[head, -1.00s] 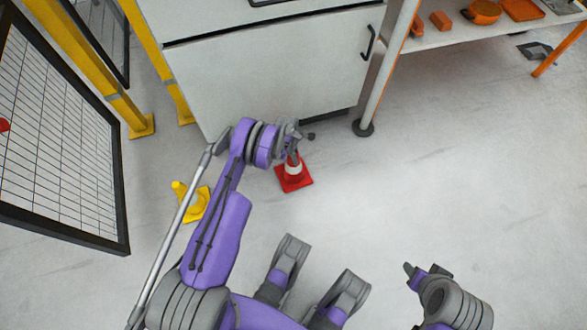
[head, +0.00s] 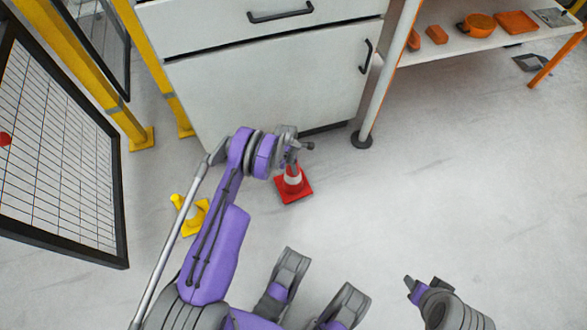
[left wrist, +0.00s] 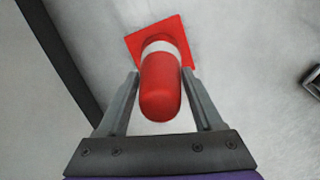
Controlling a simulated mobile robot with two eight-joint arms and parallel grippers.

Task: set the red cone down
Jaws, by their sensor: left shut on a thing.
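The red cone (head: 294,187) has a white band and a square red base. In the head view it is upright at the floor in front of the white cabinet; whether its base touches the floor is hard to tell. My left gripper (head: 292,156) is at its top, shut on it. In the left wrist view the cone's rounded red top (left wrist: 160,92) lies between the two fingers of the left gripper (left wrist: 161,88), with the base beyond. My right gripper (head: 424,283) is at the lower right, away from the cone; its finger gap is unclear.
A yellow cone (head: 192,215) stands on the floor to the left, partly behind my left arm. A white cabinet (head: 265,85) is behind the red cone. A mesh panel (head: 55,150) stands at far left. A shelf (head: 470,45) with orange items is at upper right. Floor (head: 450,190) at right is clear.

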